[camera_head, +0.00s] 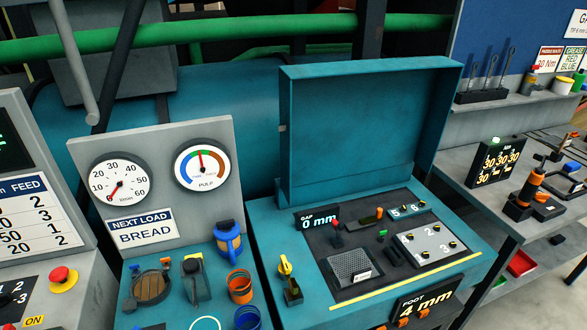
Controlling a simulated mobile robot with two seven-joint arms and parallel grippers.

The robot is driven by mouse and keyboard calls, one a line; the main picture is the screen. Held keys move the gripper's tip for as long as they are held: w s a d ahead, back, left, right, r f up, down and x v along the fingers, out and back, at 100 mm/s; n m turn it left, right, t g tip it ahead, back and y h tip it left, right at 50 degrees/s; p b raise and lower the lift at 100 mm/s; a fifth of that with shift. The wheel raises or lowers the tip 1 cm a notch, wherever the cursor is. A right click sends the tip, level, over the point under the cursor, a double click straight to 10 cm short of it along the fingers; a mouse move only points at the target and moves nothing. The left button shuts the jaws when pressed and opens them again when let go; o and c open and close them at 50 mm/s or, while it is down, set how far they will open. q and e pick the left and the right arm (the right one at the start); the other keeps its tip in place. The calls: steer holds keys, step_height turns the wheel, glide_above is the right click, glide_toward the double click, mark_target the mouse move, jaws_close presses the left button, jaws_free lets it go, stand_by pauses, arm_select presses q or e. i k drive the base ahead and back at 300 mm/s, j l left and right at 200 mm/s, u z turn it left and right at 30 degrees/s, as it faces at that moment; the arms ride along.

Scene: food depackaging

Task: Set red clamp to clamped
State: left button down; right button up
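Inside the open teal box, a small lever with a red knob (335,222) stands upright on the dark panel (315,250), left of centre. A green-tipped piece (383,234) sits below the red-tipped block. Neither of my grippers is in this view.
The teal lid (365,130) stands open behind the panel. A yellow-handled lever (285,266) rises left of the panel. Nearby are a numbered plate (419,255), a mesh block (350,264), a blue jug (228,242) and an orange cup (240,288).

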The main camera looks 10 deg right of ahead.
mark_target(339, 227)
steer(key=k, duration=0.65)
steer(key=u, duration=1.5)
steer(key=l, duration=1)
steer(key=k+l, duration=0.15)
steer(key=l, duration=1.9)
steer(key=k, duration=0.05)
